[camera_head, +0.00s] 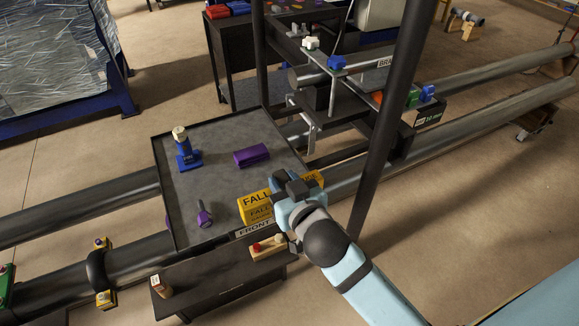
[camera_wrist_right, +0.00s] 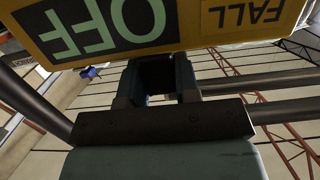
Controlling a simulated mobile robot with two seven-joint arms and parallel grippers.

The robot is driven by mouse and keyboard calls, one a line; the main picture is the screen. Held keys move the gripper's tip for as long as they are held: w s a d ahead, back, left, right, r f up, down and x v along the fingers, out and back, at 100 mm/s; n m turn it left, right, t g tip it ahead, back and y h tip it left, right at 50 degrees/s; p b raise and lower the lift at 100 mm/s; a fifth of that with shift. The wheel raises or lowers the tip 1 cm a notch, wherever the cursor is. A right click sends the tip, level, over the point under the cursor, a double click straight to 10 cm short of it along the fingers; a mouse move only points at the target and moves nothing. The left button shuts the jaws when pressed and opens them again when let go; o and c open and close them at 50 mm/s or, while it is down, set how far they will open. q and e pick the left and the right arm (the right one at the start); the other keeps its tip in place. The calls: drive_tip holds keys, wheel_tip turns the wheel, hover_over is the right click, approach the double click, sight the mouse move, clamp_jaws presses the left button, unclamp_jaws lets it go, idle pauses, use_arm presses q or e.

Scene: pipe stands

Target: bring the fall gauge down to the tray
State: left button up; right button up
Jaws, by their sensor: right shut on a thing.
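The fall gauge (camera_head: 257,207) is a yellow block with FALL lettering, at the tray's front right corner in the head view. My right gripper (camera_head: 291,188) is shut on it near its middle, hiding that part; a yellow end shows to the right of the fingers. In the right wrist view the gauge (camera_wrist_right: 245,22) spans the top, with a green OFF panel, and the fingers (camera_wrist_right: 157,80) meet its lower edge. The tray (camera_head: 222,182) is dark grey with a raised rim. I cannot tell whether the gauge touches it. My left gripper is out of view.
On the tray are a blue, white-topped tool (camera_head: 187,150), a purple block (camera_head: 251,156) and a purple bolt-like piece (camera_head: 204,214). A dark upright post (camera_head: 388,120) stands right of the gauge. A lower shelf (camera_head: 222,284) lies in front. The tray's middle is clear.

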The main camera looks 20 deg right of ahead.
drive_tip(key=shift+s+f, duration=0.2)
drive_tip(key=shift+f, duration=0.25)
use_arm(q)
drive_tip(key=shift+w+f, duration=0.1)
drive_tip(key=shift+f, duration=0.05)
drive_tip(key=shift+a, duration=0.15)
use_arm(e)
drive_tip(key=shift+a, duration=0.1)
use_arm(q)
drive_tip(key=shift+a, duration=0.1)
use_arm(e)
drive_tip(key=shift+r, duration=0.1)
drive_tip(key=shift+p, duration=0.35)
drive_tip(key=shift+w, duration=0.25)
drive_tip(key=w, duration=0.4)
drive_tip(key=shift+f+p, duration=0.2)
drive_tip(key=shift+p, duration=0.2)
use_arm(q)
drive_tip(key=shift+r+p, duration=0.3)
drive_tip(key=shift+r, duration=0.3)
use_arm(e)
drive_tip(key=w, duration=0.7)
drive_tip(key=shift+w+a+f, duration=0.2)
drive_tip(key=shift+w+f, duration=0.05)
drive_tip(key=shift+f, duration=0.15)
